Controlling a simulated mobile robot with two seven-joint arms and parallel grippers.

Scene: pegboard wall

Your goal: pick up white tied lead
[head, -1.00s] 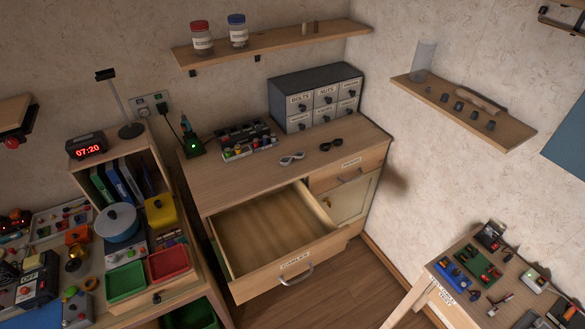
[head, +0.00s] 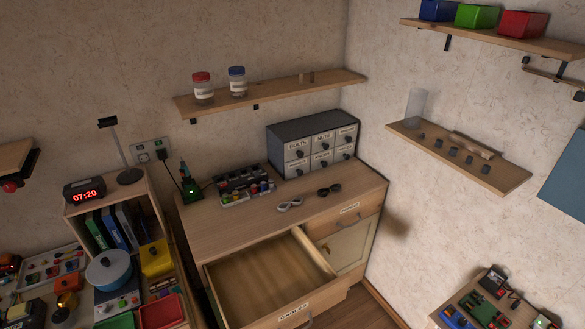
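A white tied lead (head: 290,205) lies coiled on the top of the wooden cabinet (head: 230,222), near its front edge. A similar black bundle (head: 329,190) lies just right of it, apart from it. Below them, the cabinet's drawer labelled CABLES (head: 270,280) is pulled open and its visible floor is empty. Neither of my grippers shows in the head view.
A grey drawer unit (head: 313,150) and a tray of small coloured parts (head: 248,196) stand behind the leads. A shelf with two jars (head: 270,96) hangs above. The open drawer juts out in front. A crowded bench (head: 90,280) stands at left.

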